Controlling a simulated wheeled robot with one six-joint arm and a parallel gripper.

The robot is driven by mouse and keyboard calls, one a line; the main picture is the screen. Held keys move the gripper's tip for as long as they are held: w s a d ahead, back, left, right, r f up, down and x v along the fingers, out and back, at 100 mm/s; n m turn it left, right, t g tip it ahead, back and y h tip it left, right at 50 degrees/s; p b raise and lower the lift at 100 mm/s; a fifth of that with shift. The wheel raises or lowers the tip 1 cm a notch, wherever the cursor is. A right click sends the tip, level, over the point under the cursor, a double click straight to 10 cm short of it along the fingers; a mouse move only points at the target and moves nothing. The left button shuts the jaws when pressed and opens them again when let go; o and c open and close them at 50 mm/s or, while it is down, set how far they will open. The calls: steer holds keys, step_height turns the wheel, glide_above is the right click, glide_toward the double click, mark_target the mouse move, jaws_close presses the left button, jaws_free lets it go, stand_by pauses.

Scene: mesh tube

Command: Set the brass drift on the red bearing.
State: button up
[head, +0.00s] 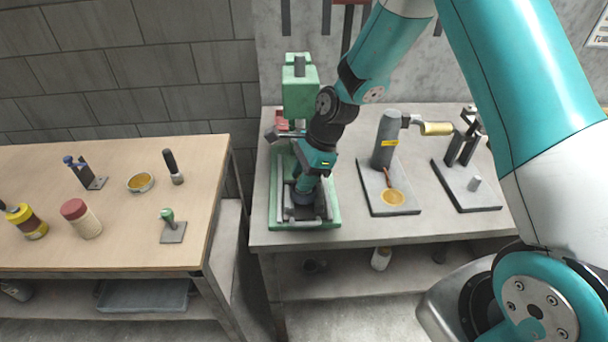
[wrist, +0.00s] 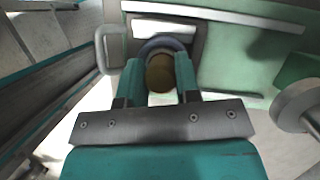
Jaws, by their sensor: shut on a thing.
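My gripper (head: 308,182) points down over the bed of the green press in the head view. In the wrist view my gripper (wrist: 160,80) is shut on a round brass piece, the brass drift (wrist: 160,73), seen end-on between the fingers. A blue-grey ring (wrist: 158,43) lies just beyond the drift; I cannot tell whether they touch. In the head view a dark blue round part (head: 302,198) shows below my gripper. I make out no clearly red bearing; a red patch (head: 284,124) shows at the back of the press, its shape partly hidden.
The green press (head: 300,92) stands on the grey bench (head: 350,226). A wooden table (head: 120,238) with bottles and small tools stands left, across a gap.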

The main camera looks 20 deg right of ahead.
steer(key=o, duration=1.1)
steer(key=b+v, duration=0.2)
steer(key=v, duration=1.5)
steer(key=s+a+r+n, duration=0.1)
steer(key=s+a+n, duration=0.2)
steer(key=s+n, duration=0.5)
steer(key=s+a+r+n, duration=0.1)
steer(key=s+a+n, duration=0.3)
steer(key=s+n, duration=0.4)
steer(key=s+a+r+n, duration=0.2)
steer(key=s+a+n, duration=0.1)
steer(key=s+n, duration=0.5)
steer(key=shift+s+a+r+n, duration=0.1)
steer(key=shift+s+a+n, duration=0.2)
steer(key=shift+n, duration=0.6)
